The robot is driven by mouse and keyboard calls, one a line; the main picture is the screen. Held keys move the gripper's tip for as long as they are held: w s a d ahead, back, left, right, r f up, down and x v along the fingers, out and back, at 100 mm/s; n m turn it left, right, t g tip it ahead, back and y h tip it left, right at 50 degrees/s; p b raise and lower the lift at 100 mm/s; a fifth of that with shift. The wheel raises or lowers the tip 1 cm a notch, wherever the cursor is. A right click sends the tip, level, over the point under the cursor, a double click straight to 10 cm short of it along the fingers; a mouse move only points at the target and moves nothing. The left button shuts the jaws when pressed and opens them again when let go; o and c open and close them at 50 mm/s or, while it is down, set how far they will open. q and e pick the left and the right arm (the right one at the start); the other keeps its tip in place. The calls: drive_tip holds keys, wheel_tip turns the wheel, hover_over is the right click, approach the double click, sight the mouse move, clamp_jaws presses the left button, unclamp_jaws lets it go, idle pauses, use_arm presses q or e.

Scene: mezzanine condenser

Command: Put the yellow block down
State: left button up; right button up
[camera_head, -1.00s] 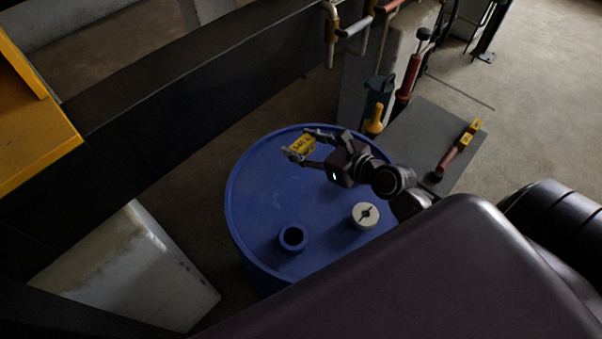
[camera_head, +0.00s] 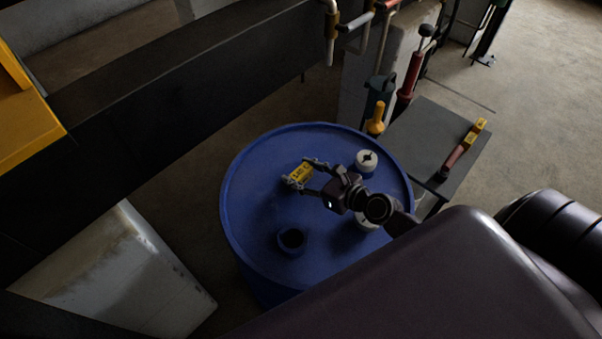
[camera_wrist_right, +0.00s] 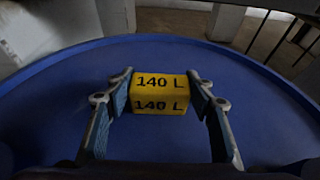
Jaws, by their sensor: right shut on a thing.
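The yellow block (camera_head: 299,175), marked "140 L" in black, is between the fingertips of my right gripper (camera_head: 300,175). The right wrist view shows the block (camera_wrist_right: 160,90) with a finger with a blue pad on each side, so the right gripper (camera_wrist_right: 160,95) is shut on it. The block is over the top of the blue drum (camera_head: 262,215), left of its far middle. I cannot tell whether the block touches the drum top. My left gripper is not in view.
On the drum, a white cap (camera_head: 366,160) is near the far right rim and a dark open bung ring (camera_head: 291,239) is near the front. A second white cap is partly behind my right arm. A grey table (camera_head: 440,140) holds a red-handled tool (camera_head: 459,155). A yellow-topped item (camera_head: 376,120) stands behind the drum.

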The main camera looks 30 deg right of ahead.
drive_tip(key=o, duration=1.2)
drive_tip(key=shift+f, duration=0.1)
drive_tip(key=shift+c, duration=0.2)
drive_tip(key=shift+r, duration=0.25)
drive_tip(key=shift+s, duration=0.35)
drive_tip(key=b+v, duration=0.2)
drive_tip(key=v, duration=0.7)
drive_tip(key=shift+s+d, duration=0.15)
drive_tip(key=shift+s, duration=0.2)
drive_tip(key=shift+b+v, duration=0.4)
drive_tip(key=shift+v, duration=0.4)
drive_tip(key=shift+r, duration=0.2)
